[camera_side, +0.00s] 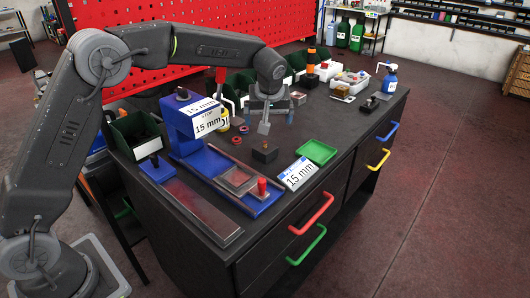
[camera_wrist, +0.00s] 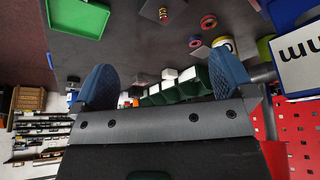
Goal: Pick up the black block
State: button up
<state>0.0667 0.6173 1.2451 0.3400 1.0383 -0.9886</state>
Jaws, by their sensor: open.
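A small black block (camera_side: 265,154) with a copper-coloured piece on top sits on the dark table, left of the green tray. In the wrist view the block (camera_wrist: 150,10) is at the top edge, partly cut off, with a coiled brass-coloured piece on it. My gripper (camera_side: 264,126) is above the table, a little behind and above the block in the side view, apart from it. In the wrist view my gripper (camera_wrist: 164,80) shows two blue-grey fingers spread wide with nothing between them.
A green tray (camera_side: 316,152) and a "15 mm" card (camera_side: 298,174) lie right of the block. A blue machine stand (camera_side: 186,125) rises at the left. Red rings (camera_side: 237,140) lie nearby. Bins, bottles and boxes line the back; a blue spray bottle (camera_side: 389,82) stands far right.

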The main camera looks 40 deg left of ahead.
aim_at(265, 142)
jog(key=x, duration=0.8)
jog(key=shift+a+f, duration=0.1)
jog(key=shift+f, duration=0.1)
jog(key=shift+a+x, duration=0.15)
jog(key=shift+x, duration=1.2)
jog(key=shift+a+x, duration=0.15)
jog(key=shift+x, duration=1.2)
jog(key=shift+r, duration=0.1)
jog(key=shift+c, duration=0.3)
jog(key=shift+r, duration=0.1)
jog(key=c, duration=0.8)
